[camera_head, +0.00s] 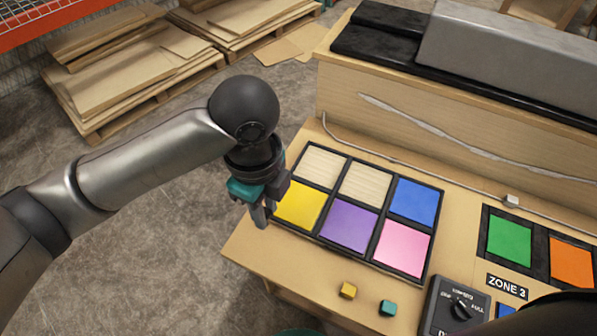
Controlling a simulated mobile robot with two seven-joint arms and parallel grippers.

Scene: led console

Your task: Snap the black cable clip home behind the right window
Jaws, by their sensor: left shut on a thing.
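My left gripper (262,218) points down at the left edge of the left window panel (378,228), near its yellow square (298,204). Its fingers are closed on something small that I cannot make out. I cannot identify a black cable clip in this view. The right window (537,246) has a black frame with a green and an orange square and is cut off by the picture's right edge. A pale cable (440,178) runs behind both panels, with a small whitish block (512,200) on it behind the right window. My right gripper is not in view.
A raised wooden back (440,110) closes the rear. Dark parts cover the bottom right corner.

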